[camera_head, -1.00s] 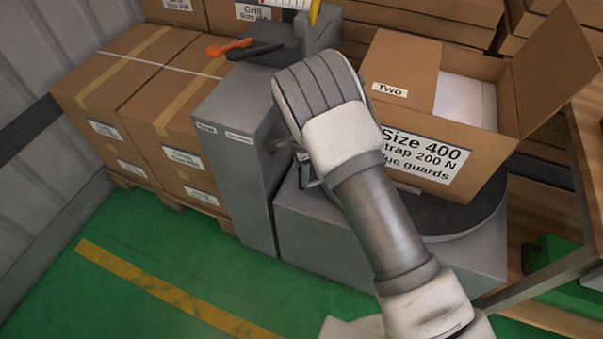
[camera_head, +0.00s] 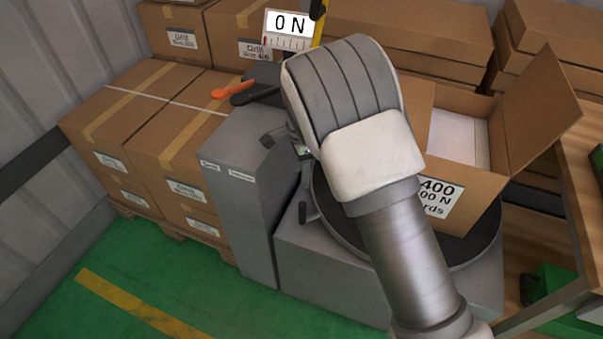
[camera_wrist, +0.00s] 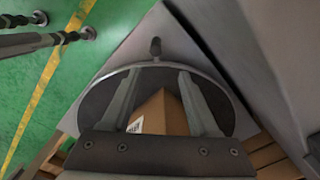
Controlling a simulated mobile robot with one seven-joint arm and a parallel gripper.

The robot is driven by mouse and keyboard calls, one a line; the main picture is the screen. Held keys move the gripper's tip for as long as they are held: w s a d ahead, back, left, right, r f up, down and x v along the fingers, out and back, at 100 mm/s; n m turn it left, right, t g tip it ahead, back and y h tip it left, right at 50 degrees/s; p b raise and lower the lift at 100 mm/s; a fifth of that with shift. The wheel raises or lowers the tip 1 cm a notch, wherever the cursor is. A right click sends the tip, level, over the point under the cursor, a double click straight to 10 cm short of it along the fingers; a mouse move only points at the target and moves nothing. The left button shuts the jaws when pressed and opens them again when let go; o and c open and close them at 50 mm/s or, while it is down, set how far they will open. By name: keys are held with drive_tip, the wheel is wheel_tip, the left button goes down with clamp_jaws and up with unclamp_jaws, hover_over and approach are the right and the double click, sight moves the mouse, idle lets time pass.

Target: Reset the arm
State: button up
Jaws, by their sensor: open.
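My arm (camera_head: 370,160) rises in front of the turntable in the head view, its wrist bent over at the top. It covers part of the open cardboard box behind it. My gripper (camera_wrist: 159,75) shows in the wrist view with its two fingers apart and nothing held between them. Beyond the fingers are the dark round turntable (camera_wrist: 100,98) and a corner of the cardboard box (camera_wrist: 160,112). In the head view the fingers are mostly hidden behind my wrist.
The open box (camera_head: 540,100) stands on the turntable (camera_head: 480,243) of a grey machine (camera_head: 235,190). A gauge reading 0 N (camera_head: 288,24) and an orange-handled tool (camera_head: 232,90) are at the back. Stacked cartons (camera_head: 130,140) stand left. Green floor (camera_head: 200,280) is free in front.

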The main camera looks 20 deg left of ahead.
idle(0.3)
drive_tip(key=s+d+r+n+t+y, duration=0.2)
drive_tip(key=d+r+n, duration=0.2)
drive_tip(key=d+r, duration=1.65)
drive_tip(key=s+d+r+n+t+h, duration=0.1)
drive_tip(key=s+d+r+n+t, duration=0.15)
drive_tip(key=s+d, duration=0.65)
drive_tip(key=s+d+r+n+t+h, duration=0.1)
drive_tip(key=s+d+r+n, duration=0.25)
drive_tip(key=s+d, duration=0.55)
wheel_tip(320, 180, up, 13)
drive_tip(key=a+p, duration=0.1)
drive_tip(key=p, duration=1.2)
drive_tip(key=shift+s, duration=0.2)
drive_tip(key=shift+a+r, duration=0.1)
drive_tip(key=shift+r, duration=0.1)
drive_tip(key=shift+c, duration=0.9)
drive_tip(key=shift+f, duration=0.1)
drive_tip(key=shift+s, duration=0.1)
